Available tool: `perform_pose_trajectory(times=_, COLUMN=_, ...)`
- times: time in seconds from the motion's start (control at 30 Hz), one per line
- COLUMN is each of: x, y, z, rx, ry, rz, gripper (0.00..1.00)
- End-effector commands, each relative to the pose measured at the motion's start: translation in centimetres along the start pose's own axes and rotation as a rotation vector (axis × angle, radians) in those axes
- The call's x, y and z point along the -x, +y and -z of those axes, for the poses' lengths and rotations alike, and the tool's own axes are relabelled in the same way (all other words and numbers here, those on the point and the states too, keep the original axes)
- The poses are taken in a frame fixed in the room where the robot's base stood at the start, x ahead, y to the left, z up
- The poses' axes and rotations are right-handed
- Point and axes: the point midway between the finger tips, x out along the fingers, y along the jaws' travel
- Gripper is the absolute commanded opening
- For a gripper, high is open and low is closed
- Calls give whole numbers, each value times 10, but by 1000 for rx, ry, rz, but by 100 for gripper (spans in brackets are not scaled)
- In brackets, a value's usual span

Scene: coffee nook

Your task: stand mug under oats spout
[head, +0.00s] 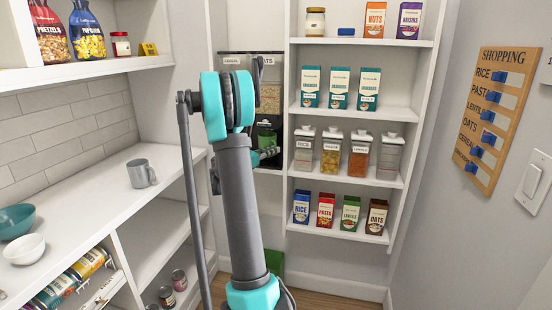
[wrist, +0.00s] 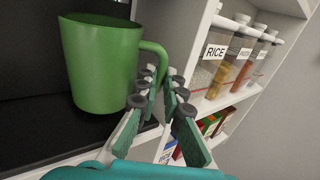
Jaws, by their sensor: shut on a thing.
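A green mug (wrist: 103,62) is upright in the wrist view, with its handle toward the right. My gripper (wrist: 161,82) is shut on the mug's handle. The mug is in front of a dark panel, and I cannot tell whether its base touches anything. In the head view, a wall dispenser (head: 270,98) stands behind my arm, with a CEREAL label on its left and a partly hidden label on its right. The spouts are hidden or too unclear to tell. My gripper (head: 268,155) is mostly hidden behind my arm in the head view.
Right of the dispenser, a white shelf unit (head: 349,178) holds boxes and labelled jars; its edge is close to my gripper. A grey mug (head: 141,173) and bowls stand on the left counter (head: 95,200). A shopping board (head: 497,115) hangs on the right wall.

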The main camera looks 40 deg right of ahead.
Motion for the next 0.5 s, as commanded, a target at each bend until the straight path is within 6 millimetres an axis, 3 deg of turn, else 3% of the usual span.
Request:
perform_pose_trajectory(times=0.27, x=-22, y=-1, z=0, rx=0, ry=0, rz=2, gripper=0)
perform_pose_trajectory(times=0.5, x=-19, y=0, z=34, rx=0, ry=-1, rz=0, gripper=0)
